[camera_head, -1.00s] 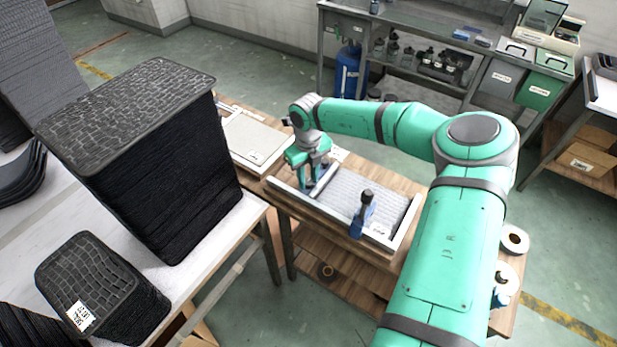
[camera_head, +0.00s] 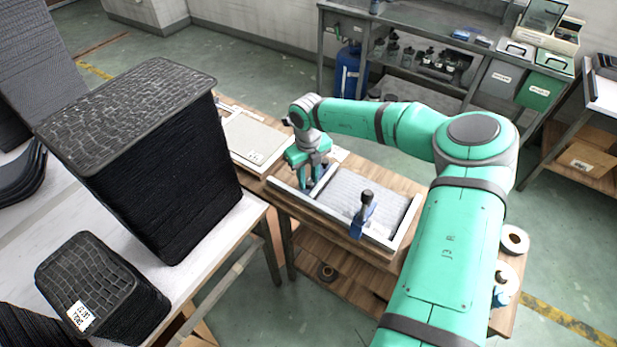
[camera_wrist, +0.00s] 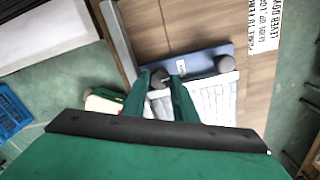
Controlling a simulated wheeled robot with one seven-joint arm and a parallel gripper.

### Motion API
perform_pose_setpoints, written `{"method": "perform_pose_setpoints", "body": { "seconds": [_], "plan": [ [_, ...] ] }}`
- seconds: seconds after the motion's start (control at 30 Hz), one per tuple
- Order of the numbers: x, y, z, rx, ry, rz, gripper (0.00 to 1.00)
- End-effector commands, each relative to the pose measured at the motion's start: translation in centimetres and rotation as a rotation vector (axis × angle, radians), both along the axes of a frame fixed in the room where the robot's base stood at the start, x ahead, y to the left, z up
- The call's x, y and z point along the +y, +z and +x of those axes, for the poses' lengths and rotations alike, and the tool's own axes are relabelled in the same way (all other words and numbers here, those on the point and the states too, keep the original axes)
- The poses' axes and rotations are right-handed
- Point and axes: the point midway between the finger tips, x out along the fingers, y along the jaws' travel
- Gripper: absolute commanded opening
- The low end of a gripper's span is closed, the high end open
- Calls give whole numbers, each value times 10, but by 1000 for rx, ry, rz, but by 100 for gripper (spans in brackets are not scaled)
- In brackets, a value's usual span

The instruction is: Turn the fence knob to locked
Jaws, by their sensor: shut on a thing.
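The fence knob (camera_wrist: 160,78) is a dark round knob at the left end of a blue bar (camera_wrist: 203,63) in the wrist view. My gripper (camera_wrist: 161,82) has one finger on each side of the knob and is shut on it. In the head view my gripper (camera_head: 312,182) points down at the left end of the white-framed tray fixture (camera_head: 380,239), where the knob is hidden by the fingers. Any lock mark on the knob cannot be read.
A grey ribbed panel (camera_head: 365,193) lies in the fixture. A blue clamp with a dark handle (camera_head: 362,217) stands at its front side. A tall stack of black trays (camera_head: 165,170) stands on the left table. A flat pale panel (camera_head: 252,140) lies behind the gripper.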

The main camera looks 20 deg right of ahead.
Motion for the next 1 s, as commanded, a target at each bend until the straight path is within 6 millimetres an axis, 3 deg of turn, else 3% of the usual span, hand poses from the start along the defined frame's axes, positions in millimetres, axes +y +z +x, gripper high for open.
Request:
{"method": "perform_pose_setpoints", "body": {
  "seconds": [0.83, 0.87, 0.9, 0.93, 1.0],
  "plan": [
    [-6, 3, 3, -9, -5, -9, 4],
    [-6, 3, 3, -9, -5, -9, 28],
    [-6, 2, 3, -8, -5, -8, 38],
    [-5, 2, 2, -7, -5, -7, 45],
    [-4, 2, 2, -6, -4, -6, 45]
  ]
}}
